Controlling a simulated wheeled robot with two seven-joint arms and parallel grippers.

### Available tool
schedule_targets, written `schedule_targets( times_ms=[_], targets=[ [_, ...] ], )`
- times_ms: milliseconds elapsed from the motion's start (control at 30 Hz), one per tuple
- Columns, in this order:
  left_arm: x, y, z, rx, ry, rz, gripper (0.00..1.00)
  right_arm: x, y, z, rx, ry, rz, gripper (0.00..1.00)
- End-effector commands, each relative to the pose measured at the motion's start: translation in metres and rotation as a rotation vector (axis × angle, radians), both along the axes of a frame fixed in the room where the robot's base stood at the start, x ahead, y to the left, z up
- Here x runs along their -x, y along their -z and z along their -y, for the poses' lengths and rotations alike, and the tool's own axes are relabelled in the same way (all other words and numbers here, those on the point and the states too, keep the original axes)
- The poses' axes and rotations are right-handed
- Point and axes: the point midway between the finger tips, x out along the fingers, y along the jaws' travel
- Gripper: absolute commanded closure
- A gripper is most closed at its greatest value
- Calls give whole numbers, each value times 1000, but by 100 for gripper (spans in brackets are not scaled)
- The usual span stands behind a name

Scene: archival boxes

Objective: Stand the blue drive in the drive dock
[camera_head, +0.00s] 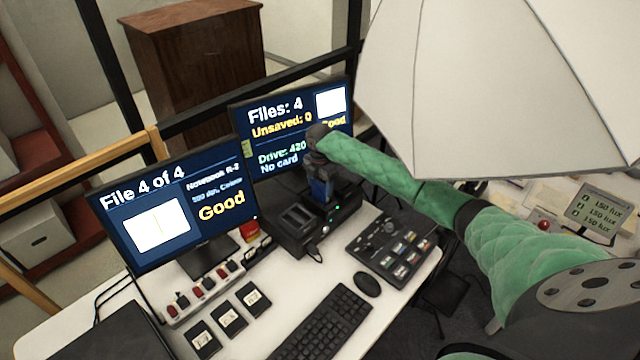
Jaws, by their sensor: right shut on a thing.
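The blue drive (319,190) is upright at the drive dock (289,238), a black box on the white desk behind the keyboard. My right gripper (320,176) points down from above and is shut on the drive's upper part. The drive's lower end is at the dock's top; I cannot tell whether it is fully seated in a slot. A small green light shows on the dock near the drive. My left gripper is not in view.
A large white umbrella (490,85) hangs above my right arm.

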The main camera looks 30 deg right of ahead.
Motion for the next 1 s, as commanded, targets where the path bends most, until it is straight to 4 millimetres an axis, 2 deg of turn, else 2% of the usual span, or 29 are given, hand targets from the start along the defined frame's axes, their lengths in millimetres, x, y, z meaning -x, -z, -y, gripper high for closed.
schedule_targets(
  times_ms=[167, 200, 300, 667, 867, 1000],
  targets=[
    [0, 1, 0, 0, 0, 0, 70, 0, 3, 0, 0, 0, 0, 62],
    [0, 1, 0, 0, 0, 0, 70, 0, 2, 0, 0, 0, 0, 27],
    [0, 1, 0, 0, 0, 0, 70, 0, 2, 0, 0, 0, 0, 9],
    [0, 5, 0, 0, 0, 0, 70, 0, 0, 0, 0, 0, 1, 9],
    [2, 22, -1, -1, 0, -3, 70, -1, -24, 0, 1, -1, 3, 9],
    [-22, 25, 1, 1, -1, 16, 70, -1, -47, 1, 0, -1, 3, 9]
  ],
)
